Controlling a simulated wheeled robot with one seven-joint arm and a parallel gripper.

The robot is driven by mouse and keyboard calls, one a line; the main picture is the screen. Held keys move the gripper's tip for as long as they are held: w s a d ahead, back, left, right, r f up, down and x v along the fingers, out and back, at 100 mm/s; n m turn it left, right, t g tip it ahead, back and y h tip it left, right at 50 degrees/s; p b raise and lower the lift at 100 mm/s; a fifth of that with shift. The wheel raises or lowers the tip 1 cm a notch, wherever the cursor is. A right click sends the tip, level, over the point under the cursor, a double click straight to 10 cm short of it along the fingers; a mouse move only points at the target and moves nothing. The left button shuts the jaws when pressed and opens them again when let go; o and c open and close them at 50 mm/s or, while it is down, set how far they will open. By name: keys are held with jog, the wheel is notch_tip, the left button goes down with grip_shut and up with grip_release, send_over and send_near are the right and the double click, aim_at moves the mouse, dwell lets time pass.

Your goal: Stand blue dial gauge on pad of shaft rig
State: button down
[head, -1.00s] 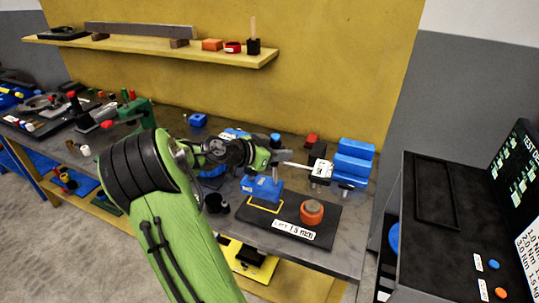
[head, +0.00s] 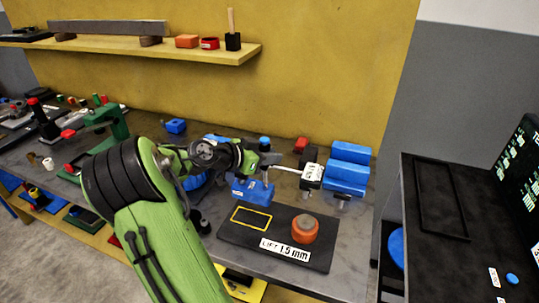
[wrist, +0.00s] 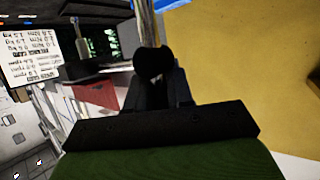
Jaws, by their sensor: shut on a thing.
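The blue dial gauge has a blue block base (head: 252,191), an upright post and a thin silver rod reaching right toward a white-faced part. My gripper (head: 268,160) is shut on its post, above the base. In the wrist view the dark fingers (wrist: 158,90) close around a metal post, with a bit of blue at the top edge. The shaft rig is a dark plate (head: 232,240) with a lift label and an orange round part (head: 305,229). Its pad (head: 251,218) is outlined in yellow and bare. The base appears just behind the pad; I cannot tell its height.
A green stand (head: 108,125) is to the left. A yellow shelf (head: 200,55) is on the wall above. A dark console (head: 435,250) stands at the right.

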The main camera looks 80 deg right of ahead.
aim_at(263, 187)
notch_tip(263, 187, down, 3)
jog(key=shift+d+r+b, duration=0.1)
jog(key=shift+r+b, duration=0.1)
jog(key=shift+b, duration=0.75)
jog(key=shift+f+b, duration=1.45)
jog(key=shift+f, duration=0.9)
jog(key=shift+b, duration=0.55)
jog(key=shift+f+b, duration=1.75)
jog(key=shift+b, duration=0.25)
jog(key=shift+a, duration=0.2)
jog(key=c, duration=0.9)
grip_release()
jog(key=shift+w+f, duration=0.1)
jog(key=shift+f, duration=0.05)
jog(key=p+v, duration=0.3)
jog(key=v, duration=1.2)
jog(key=shift+w+a+r, duration=0.2)
jog(key=shift+a, duration=0.1)
